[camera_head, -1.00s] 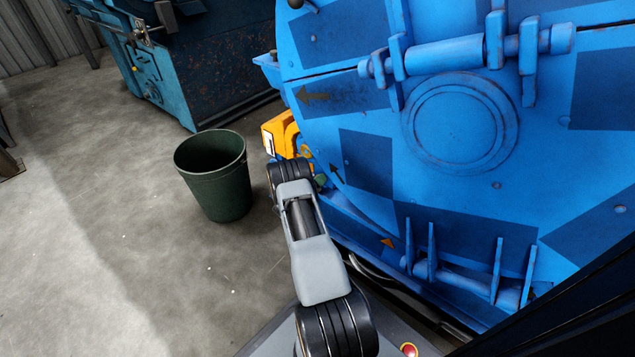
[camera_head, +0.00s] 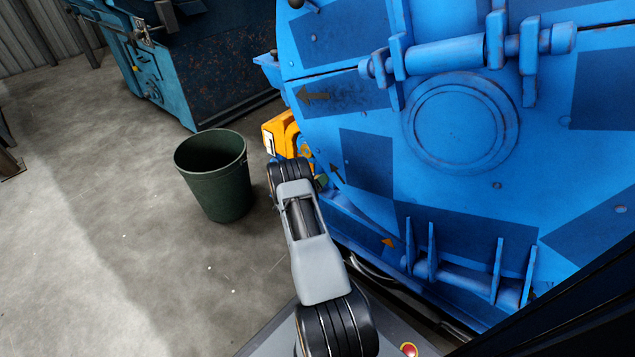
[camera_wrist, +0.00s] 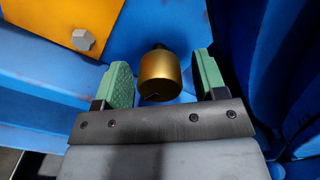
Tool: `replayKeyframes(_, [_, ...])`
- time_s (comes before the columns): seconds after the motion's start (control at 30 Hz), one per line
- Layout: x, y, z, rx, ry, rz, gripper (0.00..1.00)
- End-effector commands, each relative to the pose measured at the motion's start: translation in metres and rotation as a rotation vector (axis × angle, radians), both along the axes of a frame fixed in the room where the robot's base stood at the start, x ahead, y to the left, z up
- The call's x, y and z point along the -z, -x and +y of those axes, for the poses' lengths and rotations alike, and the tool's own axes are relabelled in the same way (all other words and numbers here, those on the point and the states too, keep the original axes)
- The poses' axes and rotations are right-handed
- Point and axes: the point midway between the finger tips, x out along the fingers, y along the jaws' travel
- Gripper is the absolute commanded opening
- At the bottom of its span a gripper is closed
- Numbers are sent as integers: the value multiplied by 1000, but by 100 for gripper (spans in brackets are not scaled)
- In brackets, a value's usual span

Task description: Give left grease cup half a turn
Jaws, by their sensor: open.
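A brass-coloured grease cup (camera_wrist: 160,76) shows in the wrist view, a rounded cylinder with a dark stem behind it. My gripper (camera_wrist: 164,82) is open, its two green-padded fingers on either side of the cup. A gap shows between the cup and each finger, the left gap looking about as narrow as the right. I cannot tell how deep the cup sits between the pads. In the head view my arm hides the gripper tips and the cup.
The blue drum machine (camera_head: 460,180) fills the right side. A yellow housing (camera_head: 279,134) sits at its left edge; a yellow block with a bolt (camera_wrist: 75,22) is near the cup. A dark green bin (camera_head: 220,190) stands on open floor, with a teal machine (camera_head: 190,75) behind.

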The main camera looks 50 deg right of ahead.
Motion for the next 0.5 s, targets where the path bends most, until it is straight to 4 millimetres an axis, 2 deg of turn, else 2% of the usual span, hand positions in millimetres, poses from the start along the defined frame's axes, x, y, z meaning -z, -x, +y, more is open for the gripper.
replayKeyframes(0.27, [-2,0,6,-1,-1,0,65])
replayKeyframes(0.37, [-3,0,20,-4,-2,2,65])
replayKeyframes(0.5, [-4,2,48,-6,-1,3,65])
